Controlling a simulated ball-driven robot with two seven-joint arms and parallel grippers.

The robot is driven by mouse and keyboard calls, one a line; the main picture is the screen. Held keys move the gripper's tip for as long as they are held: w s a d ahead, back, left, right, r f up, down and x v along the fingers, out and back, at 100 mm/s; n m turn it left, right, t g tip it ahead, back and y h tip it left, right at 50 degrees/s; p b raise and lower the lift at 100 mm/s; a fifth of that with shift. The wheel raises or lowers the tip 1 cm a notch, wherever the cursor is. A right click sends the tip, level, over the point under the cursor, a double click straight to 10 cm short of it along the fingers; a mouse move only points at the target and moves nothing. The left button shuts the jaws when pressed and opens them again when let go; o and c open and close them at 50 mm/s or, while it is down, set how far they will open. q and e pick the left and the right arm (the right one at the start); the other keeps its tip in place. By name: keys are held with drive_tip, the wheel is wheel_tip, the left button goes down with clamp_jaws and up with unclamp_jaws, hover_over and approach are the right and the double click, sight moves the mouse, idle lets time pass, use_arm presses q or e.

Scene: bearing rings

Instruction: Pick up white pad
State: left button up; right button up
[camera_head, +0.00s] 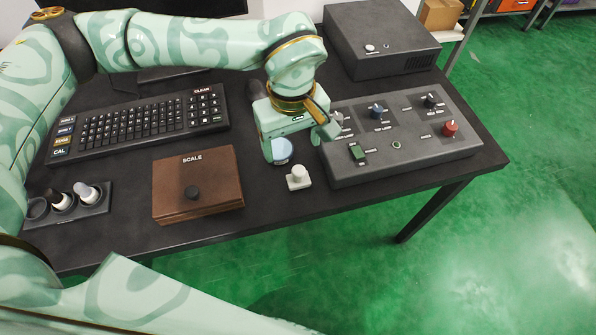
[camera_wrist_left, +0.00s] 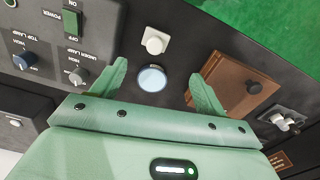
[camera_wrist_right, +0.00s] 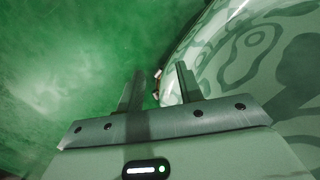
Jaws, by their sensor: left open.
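A small white block with a round knob (camera_head: 298,178) stands on the dark table. It also shows in the left wrist view (camera_wrist_left: 155,40). Behind it is a round pale disc with a blue rim (camera_head: 282,151), which shows between my left fingers in the left wrist view (camera_wrist_left: 151,78). I cannot tell for sure which of the two is the white pad. My left gripper (camera_head: 293,145) is open above the disc, holding nothing. My right gripper (camera_wrist_right: 160,85) is open and empty, with green floor behind it in the right wrist view.
A grey control panel (camera_head: 400,160) with knobs stands just right of my left gripper. A brown scale box (camera_head: 197,203) is left of the white block. A keyboard (camera_head: 140,125), a holder with small bottles (camera_head: 92,208) and a grey box (camera_head: 378,40) also stand on the table.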

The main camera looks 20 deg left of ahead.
sight(299, 170)
use_arm(q)
drive_tip(key=f, duration=0.2)
drive_tip(key=f+b, duration=0.1)
drive_tip(key=f, duration=0.2)
drive_tip(key=shift+d+f, duration=0.35)
drive_tip(key=shift+d, duration=0.05)
drive_tip(key=shift+f+b, duration=0.2)
drive_tip(key=shift+b, duration=0.1)
drive_tip(key=shift+f, duration=0.35)
drive_tip(key=f+b, duration=0.1)
drive_tip(key=f, duration=0.1)
drive_tip(key=f+b, duration=0.2)
drive_tip(key=shift+w+d+f, duration=0.2)
drive_tip(key=shift+f, duration=0.15)
drive_tip(key=shift+s+r, duration=0.1)
use_arm(e)
drive_tip(key=f, duration=0.1)
drive_tip(key=d+f, duration=0.1)
drive_tip(key=f, duration=0.1)
drive_tip(key=s+f, duration=0.1)
drive_tip(key=shift+d+f, duration=0.2)
drive_tip(key=shift+d, duration=0.1)
use_arm(q)
drive_tip(key=shift+c, duration=0.6)
drive_tip(key=c, duration=1)
